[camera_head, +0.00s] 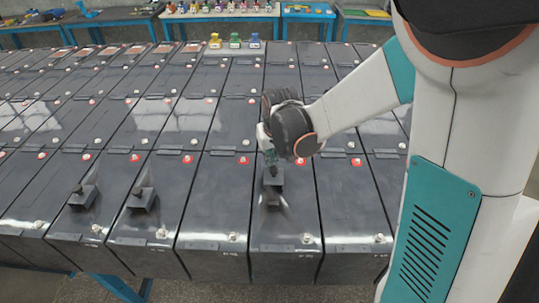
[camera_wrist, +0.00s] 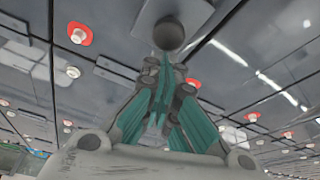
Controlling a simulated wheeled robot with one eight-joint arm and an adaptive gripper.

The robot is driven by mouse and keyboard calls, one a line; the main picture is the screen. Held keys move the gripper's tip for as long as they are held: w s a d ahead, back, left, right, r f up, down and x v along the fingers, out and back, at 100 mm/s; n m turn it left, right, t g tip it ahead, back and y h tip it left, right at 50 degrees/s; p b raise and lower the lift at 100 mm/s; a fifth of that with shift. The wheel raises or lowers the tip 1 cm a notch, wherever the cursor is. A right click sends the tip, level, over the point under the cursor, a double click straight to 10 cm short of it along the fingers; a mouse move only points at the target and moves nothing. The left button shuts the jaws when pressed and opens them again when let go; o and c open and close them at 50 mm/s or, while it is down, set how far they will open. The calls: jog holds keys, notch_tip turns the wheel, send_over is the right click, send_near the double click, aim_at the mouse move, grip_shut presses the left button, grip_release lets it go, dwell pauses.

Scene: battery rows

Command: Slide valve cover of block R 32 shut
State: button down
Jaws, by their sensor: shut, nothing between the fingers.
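A dark valve cover (camera_head: 271,196) with an upright knob sits on a black battery block (camera_head: 285,228) in the front row, right of centre. The front labels are too small to read, so I cannot confirm which block is R 32. My gripper (camera_head: 271,161) is shut and empty, at the knob's far side. In the wrist view the round knob (camera_wrist: 168,33) and part of the cover plate (camera_wrist: 198,12) lie just beyond my closed teal fingertips (camera_wrist: 165,75). I cannot tell whether they touch. My wrist hides part of the block behind.
Two similar knobbed covers (camera_head: 82,196) (camera_head: 141,198) stand on front-row blocks to the left. Red-ringed caps (camera_head: 244,160) and pale terminals (camera_head: 308,238) stick up from the blocks. Small coloured items (camera_head: 235,41) stand at the back of the rows.

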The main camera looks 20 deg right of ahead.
aim_at(265, 183)
jog(key=s+a, duration=0.1)
jog(key=s, duration=0.2)
jog(key=s+a, duration=0.1)
jog(key=s, duration=0.2)
jog(key=s+a, duration=0.1)
jog(key=s, duration=0.3)
jog(key=w, duration=0.4)
jog(key=shift+w+b, duration=0.15)
jog(key=shift+b, duration=0.2)
jog(key=p+v, duration=0.3)
jog(key=v, duration=0.7)
jog(key=s+d+t+b, duration=0.1)
jog(key=s+d+b, duration=0.1)
jog(key=s, duration=0.4)
jog(key=s+d+t+b, duration=0.2)
jog(key=s+b, duration=0.3)
jog(key=s, duration=0.2)
jog(key=shift+d+f, duration=0.35)
jog(key=shift+f, duration=0.05)
